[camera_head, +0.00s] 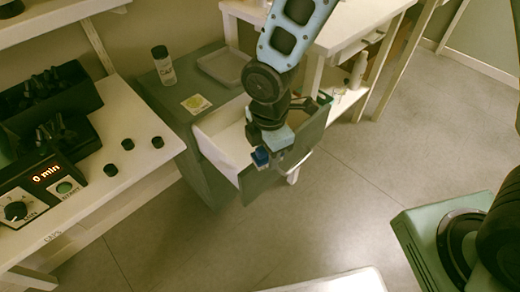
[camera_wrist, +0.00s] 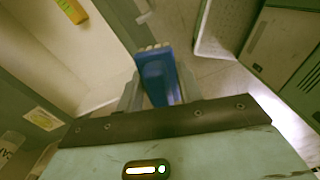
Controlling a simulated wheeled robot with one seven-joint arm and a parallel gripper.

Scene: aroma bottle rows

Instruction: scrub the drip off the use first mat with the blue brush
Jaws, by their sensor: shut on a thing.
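My gripper (camera_head: 268,153) is shut on the blue brush (camera_head: 260,157), beside the front of the open drawer. In the wrist view the blue brush (camera_wrist: 156,78) stands out between the two fingers of my gripper (camera_wrist: 158,92), with pale bristles at its far end. A small pale square with a yellow-green patch (camera_head: 196,104) lies on the grey cabinet top, apart from the brush. It also shows at the left of the wrist view (camera_wrist: 43,118). It may be the mat with the drip; I cannot read any wording on it.
The white-lined drawer (camera_head: 221,142) stands open; a yellow item (camera_wrist: 72,11) shows inside it. A black-capped bottle (camera_head: 163,66) and a shallow tray (camera_head: 222,66) are on the cabinet top. A bench with a timer (camera_head: 42,185) stands left.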

